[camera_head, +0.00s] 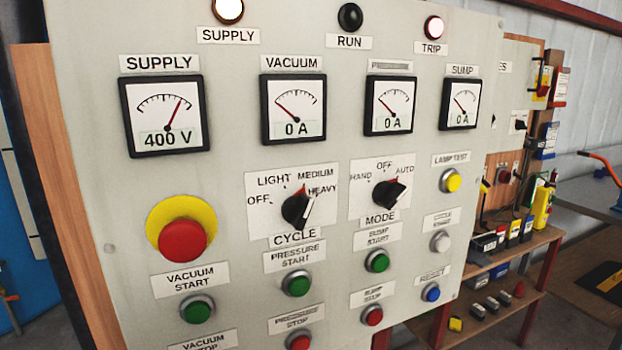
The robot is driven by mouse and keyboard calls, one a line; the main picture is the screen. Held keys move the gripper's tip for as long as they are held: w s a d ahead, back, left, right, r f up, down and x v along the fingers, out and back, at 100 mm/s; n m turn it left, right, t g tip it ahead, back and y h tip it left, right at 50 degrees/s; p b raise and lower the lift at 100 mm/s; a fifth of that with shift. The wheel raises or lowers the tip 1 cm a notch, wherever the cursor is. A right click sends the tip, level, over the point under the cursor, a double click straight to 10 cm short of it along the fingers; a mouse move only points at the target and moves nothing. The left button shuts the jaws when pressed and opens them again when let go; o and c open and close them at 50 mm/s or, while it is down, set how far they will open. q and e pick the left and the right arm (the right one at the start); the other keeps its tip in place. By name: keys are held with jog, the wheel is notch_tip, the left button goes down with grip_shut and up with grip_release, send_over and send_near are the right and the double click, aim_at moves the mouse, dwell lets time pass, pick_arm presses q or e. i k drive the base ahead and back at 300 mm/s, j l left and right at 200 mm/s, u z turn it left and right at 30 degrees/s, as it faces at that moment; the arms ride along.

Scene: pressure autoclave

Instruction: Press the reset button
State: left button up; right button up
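The reset button (432,293) is a small blue round button in a metal ring at the lower right of the grey control panel (225,215). A label reading RESET (433,274) sits just above it. Nothing covers the button. Neither of my grippers shows in the head view.
A red emergency stop (183,241) on a yellow disc juts out at the panel's left. A yellow lamp test button (451,181) and a grey button (440,242) are above the blue one. A red stop button (372,317) is to its left. Shelves (500,260) with several small items stand at right.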

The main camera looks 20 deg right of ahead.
aim_at(434, 293)
jog(key=l+z, duration=0.15)
jog(key=z, duration=1.2)
jog(key=i+j, duration=0.05)
